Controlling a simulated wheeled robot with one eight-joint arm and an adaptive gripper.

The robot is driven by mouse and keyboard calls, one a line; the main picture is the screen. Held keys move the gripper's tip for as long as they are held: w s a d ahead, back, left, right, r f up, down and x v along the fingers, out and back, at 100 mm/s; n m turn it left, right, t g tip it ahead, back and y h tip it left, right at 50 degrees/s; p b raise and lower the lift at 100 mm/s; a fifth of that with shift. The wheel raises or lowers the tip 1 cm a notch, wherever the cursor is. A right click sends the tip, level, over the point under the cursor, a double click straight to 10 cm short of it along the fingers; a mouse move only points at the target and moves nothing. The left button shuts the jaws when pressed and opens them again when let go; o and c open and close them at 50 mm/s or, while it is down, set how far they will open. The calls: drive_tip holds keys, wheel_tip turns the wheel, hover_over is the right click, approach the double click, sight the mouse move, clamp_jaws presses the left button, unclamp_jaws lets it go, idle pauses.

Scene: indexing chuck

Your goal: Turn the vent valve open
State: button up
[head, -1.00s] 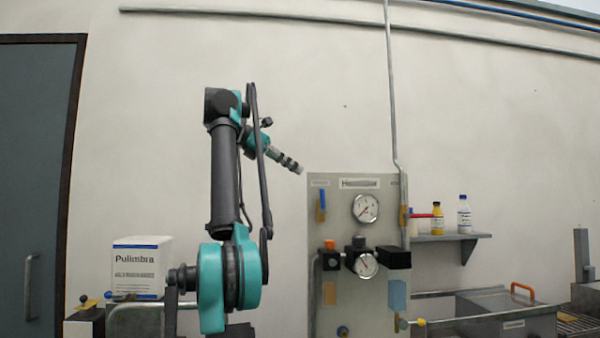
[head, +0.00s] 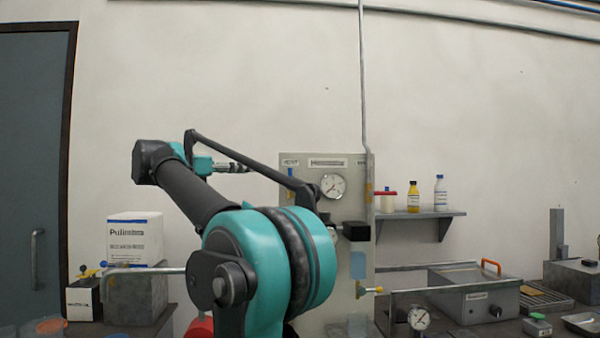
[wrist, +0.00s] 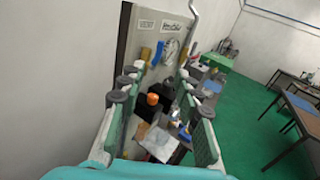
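The grey panel (head: 345,290) stands upright against the wall, with a small label that seems to read "VENT" (wrist: 146,26) at its upper left. Below that label, the wrist view shows a blue lever handle (wrist: 158,55), pointing up and down, the likely vent valve.
A round gauge (head: 333,186) and an orange knob (wrist: 153,99) are on the panel. A shelf (head: 425,214) with bottles is to its right. A white box (head: 135,240) stands left. A lidded metal box (head: 473,298) sits on the right bench.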

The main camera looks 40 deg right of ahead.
sight(290, 176)
drive_tip(key=d, duration=1.7)
drive_tip(key=shift+w+f, duration=0.2)
clamp_jaws()
